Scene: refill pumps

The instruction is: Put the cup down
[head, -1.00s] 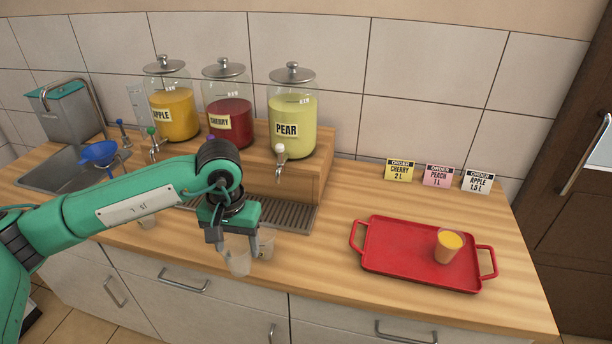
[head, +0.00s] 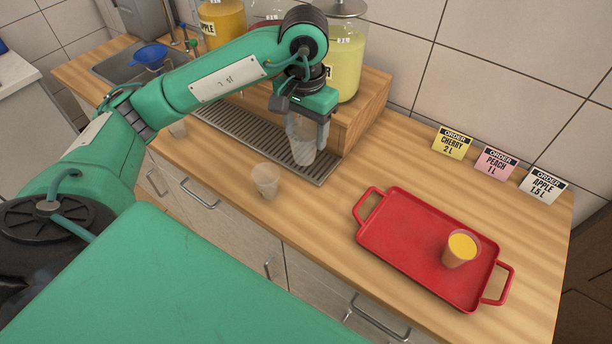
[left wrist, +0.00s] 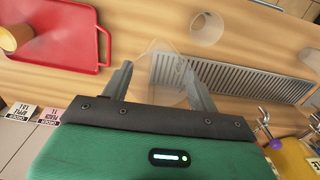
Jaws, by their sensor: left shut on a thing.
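My left gripper (head: 303,120) is shut on a clear, empty-looking cup (head: 301,144), which is upright at the right end of the drip tray (head: 245,137), in front of the pear jar (head: 345,62). In the left wrist view the cup (left wrist: 160,72) sits between the two fingers. I cannot tell whether its base touches the drip tray. Another clear cup (head: 265,180) stands on the counter just in front of the drip tray. My right gripper is not in view.
A red tray (head: 400,258) holds a cup of orange-yellow juice (head: 460,249). A blue funnel (head: 150,56) is by the sink. Counter between drip tray and red tray is clear.

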